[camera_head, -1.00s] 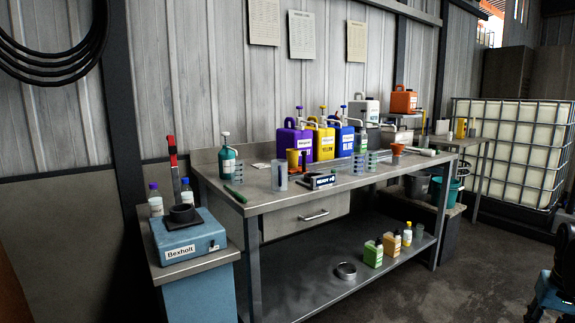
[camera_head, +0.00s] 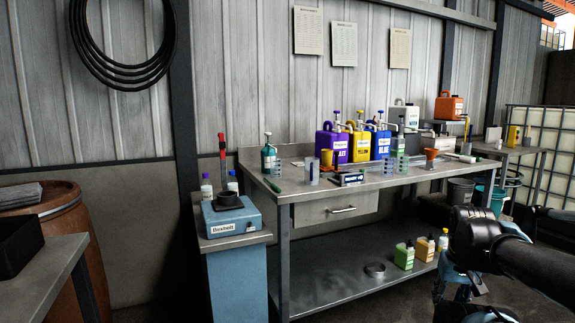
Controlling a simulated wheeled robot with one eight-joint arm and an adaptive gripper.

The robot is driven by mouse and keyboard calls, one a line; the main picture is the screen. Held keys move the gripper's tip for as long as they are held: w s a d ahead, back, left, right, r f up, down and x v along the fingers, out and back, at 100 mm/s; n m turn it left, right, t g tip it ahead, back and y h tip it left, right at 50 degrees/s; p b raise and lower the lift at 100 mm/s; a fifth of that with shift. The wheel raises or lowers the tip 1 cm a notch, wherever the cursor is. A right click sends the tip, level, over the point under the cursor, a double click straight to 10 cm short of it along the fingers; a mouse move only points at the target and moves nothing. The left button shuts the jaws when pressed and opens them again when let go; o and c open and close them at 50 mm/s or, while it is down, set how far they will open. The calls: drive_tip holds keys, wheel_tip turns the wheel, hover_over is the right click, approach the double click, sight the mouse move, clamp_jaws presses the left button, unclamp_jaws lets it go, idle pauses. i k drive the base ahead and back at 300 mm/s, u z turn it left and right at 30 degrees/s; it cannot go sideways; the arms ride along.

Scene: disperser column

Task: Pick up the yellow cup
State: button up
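The yellow cup (camera_head: 326,157) is small and yellow-orange. It stands on the metal workbench (camera_head: 300,187), in front of the purple canister (camera_head: 331,140), with a clear container (camera_head: 312,172) close in front of it and to its left. My gripper (camera_head: 455,300) is at the lower right, in front of the bench and well away from the cup. It is partly hidden and dark, so its finger state cannot be made out.
Yellow and blue canisters stand behind the cup. A green bottle (camera_head: 269,158) and a labelled box (camera_head: 350,178) are nearby on the bench. A blue Bexholt device (camera_head: 231,219) sits on a side cabinet at left.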

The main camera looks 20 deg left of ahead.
sight(327, 155)
drive_tip(key=u, duration=1.6)
drive_tip(key=i, duration=0.75)
